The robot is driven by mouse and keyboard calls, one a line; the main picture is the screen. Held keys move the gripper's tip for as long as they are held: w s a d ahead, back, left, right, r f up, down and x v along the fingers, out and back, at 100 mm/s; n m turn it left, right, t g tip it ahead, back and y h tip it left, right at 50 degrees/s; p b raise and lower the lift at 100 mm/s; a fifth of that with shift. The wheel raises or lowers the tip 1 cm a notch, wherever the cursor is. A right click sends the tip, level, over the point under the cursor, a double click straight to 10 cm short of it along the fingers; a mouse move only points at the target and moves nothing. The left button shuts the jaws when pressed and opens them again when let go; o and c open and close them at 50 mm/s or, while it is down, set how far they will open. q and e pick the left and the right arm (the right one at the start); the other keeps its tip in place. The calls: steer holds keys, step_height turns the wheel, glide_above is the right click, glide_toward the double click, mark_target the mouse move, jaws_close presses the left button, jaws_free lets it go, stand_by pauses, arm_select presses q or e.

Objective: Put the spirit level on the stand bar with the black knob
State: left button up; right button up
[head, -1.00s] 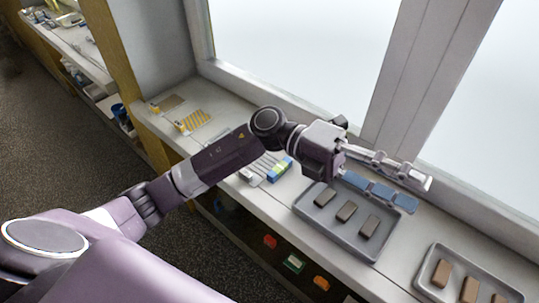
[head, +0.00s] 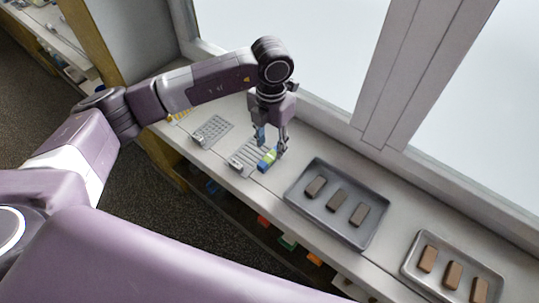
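The spirit level (head: 267,160), a small block with green, blue and yellow parts, lies on the bench by the right edge of a striped rack (head: 248,154). My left gripper (head: 271,146) points down right over it, with its two fingers apart, one on each side of the level's far end. I cannot tell whether they touch it. Small grey fittings sit at the near ends of the striped rack and of a grey mesh panel (head: 214,129). No black knob can be made out, so I cannot tell which is the stand bar. My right gripper is out of view.
A grey tray (head: 375,238) with dark brown bars stands right of the level. A second tray (head: 408,263) with lighter brown bars is farther right. A window wall runs behind the bench (head: 308,150). Coloured items sit on a shelf below.

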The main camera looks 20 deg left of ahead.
mark_target(270, 156)
arm_select(q)
step_height(270, 156, down, 4)
steer(key=shift+a+r+p, duration=0.1)
steer(key=shift+r+p, duration=0.05)
steer(key=shift+p, duration=0.65)
steer(key=shift+f, duration=0.35)
steer(key=shift+c, duration=0.2)
jaws_close()
